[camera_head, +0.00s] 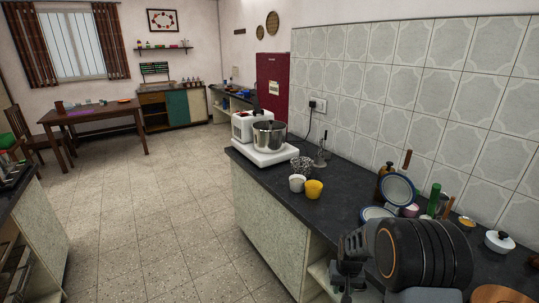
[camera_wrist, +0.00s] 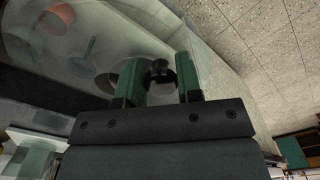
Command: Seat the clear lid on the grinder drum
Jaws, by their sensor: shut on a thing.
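The grinder (camera_head: 244,124) is a white machine on the dark counter, with a steel drum (camera_head: 270,137) standing on its white base. In the head view the drum's rim faces up. In the wrist view my gripper (camera_wrist: 158,74) has its two green fingers on either side of a small black knob (camera_wrist: 158,67). A see-through sheet, which looks like the clear lid (camera_wrist: 150,32), spreads beyond the fingers. Its outline is faint. In the head view my arm is at the lower right, well short of the drum; I cannot make out the lid there.
A white cup (camera_head: 297,183), a yellow cup (camera_head: 314,189) and a speckled tumbler (camera_head: 302,167) stand in front of the grinder. Dark counter (camera_head: 345,185) is bare between.

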